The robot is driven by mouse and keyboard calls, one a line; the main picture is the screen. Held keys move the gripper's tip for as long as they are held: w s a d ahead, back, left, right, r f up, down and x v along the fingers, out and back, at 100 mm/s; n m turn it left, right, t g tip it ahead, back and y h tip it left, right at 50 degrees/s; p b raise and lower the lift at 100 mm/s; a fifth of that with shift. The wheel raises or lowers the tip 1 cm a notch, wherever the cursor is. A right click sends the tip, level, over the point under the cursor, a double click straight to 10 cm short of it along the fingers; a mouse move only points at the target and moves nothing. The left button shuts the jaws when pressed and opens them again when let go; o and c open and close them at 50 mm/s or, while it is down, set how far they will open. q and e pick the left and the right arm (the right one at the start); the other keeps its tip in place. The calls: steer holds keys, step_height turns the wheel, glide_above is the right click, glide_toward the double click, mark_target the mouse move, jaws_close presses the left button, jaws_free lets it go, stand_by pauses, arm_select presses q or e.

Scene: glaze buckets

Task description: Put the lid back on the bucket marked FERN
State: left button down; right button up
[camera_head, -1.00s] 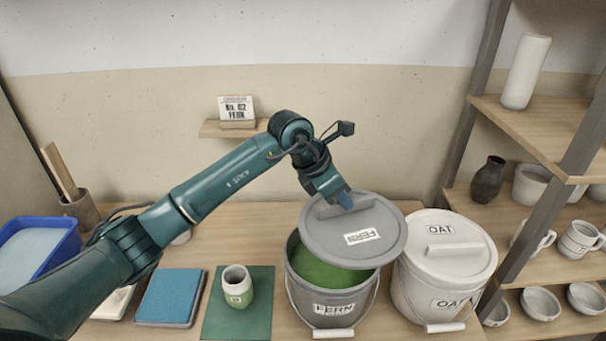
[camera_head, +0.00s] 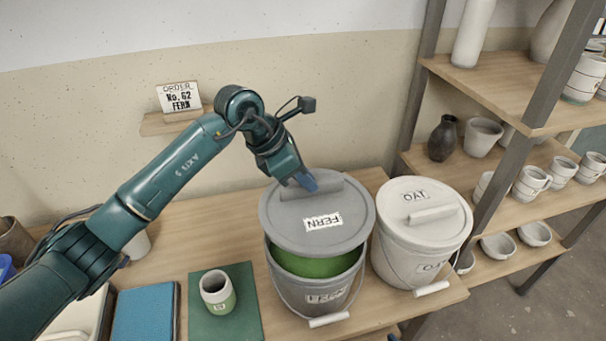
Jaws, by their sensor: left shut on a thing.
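The grey FERN lid (camera_head: 316,234) covers the back part of the grey FERN bucket's mouth. The FERN bucket (camera_head: 325,296) shows green glaze (camera_head: 312,264) along its front, below the lid's front edge. My left gripper (camera_head: 306,182) is shut on the bar handle on top of the lid, reaching it from behind and the left. The gripper partly hides the handle. I cannot tell whether the lid touches the bucket's rim. My right gripper is not in view.
A white OAT bucket (camera_head: 405,262) with its lid (camera_head: 424,212) on stands close at the right. A glazed cup (camera_head: 216,291) stands on a green mat (camera_head: 246,315) at the left. A shelf post (camera_head: 515,150) rises beyond the OAT bucket.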

mark_target(300, 195)
arm_select(q)
steer(key=shift+f+b, duration=1.4)
steer(key=shift+f, duration=1)
steer(key=shift+f+b, duration=0.45)
steer(key=shift+f, duration=0.15)
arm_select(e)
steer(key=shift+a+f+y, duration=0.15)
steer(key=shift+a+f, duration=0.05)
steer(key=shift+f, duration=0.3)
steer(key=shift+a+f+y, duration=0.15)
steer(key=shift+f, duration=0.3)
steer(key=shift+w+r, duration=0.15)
arm_select(q)
steer(key=shift+f+b, duration=0.6)
steer(key=shift+b, duration=0.3)
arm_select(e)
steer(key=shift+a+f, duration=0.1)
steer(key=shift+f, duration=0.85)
arm_select(q)
steer(key=shift+f+b, duration=0.2)
steer(key=shift+b, duration=0.1)
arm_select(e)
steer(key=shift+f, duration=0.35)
arm_select(q)
steer(key=c, duration=0.9)
jaws_free()
